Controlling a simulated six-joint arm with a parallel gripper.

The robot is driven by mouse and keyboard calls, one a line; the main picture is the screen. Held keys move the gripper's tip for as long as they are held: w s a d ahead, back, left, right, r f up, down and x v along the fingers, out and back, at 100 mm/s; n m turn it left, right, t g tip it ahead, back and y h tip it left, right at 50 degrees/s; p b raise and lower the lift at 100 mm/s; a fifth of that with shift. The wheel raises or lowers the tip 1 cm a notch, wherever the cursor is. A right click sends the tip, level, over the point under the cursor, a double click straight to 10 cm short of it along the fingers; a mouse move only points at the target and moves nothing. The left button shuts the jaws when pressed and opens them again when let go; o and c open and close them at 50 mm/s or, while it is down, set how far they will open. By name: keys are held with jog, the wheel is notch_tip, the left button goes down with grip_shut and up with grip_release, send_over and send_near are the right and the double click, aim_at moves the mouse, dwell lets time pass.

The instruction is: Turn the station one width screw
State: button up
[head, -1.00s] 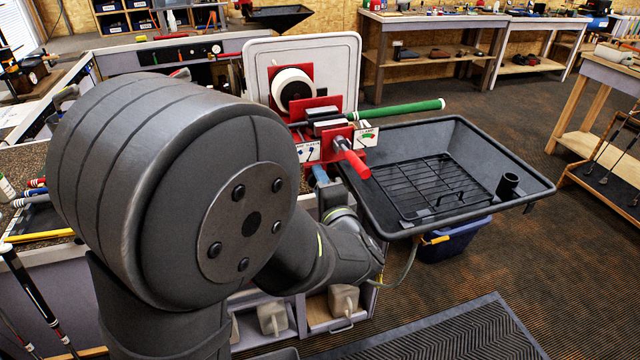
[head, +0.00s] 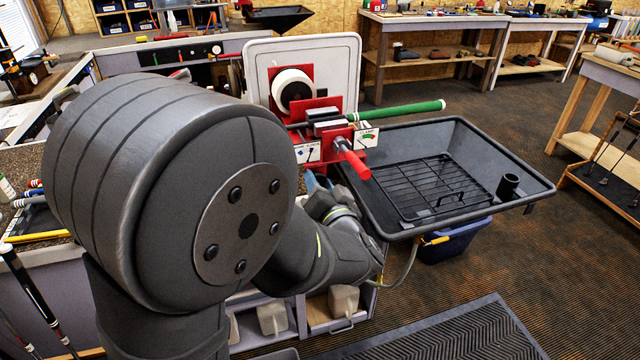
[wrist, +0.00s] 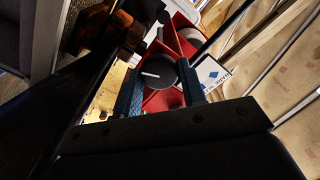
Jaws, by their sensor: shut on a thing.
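The width screw's black round knob (wrist: 158,73) with a white line on its face shows in the wrist view, in front of the red station (wrist: 166,98). My gripper (wrist: 160,70) has one blue finger on each side of the knob and is shut on it. In the head view my gripper (head: 318,182) is at the lower left of the red station (head: 345,151), and my arm covers much of it. The knob cannot be made out there. The white line points sideways in the wrist view.
A green grip (head: 400,113) extends right from the station, above a black tray (head: 520,175) with a wire rack (head: 435,185). A red handle (head: 352,160) sticks out close to my gripper. A white tape roll (head: 292,90) sits behind.

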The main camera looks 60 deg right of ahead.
jog(key=shift+f+n, duration=0.1)
jog(key=shift+n, duration=0.5)
jog(key=o, duration=1)
jog(key=shift+s, duration=0.1)
jog(key=v, duration=1.7)
jog(key=shift+s+a, duration=0.1)
jog(key=shift+a, duration=0.05)
jog(key=x, duration=1.7)
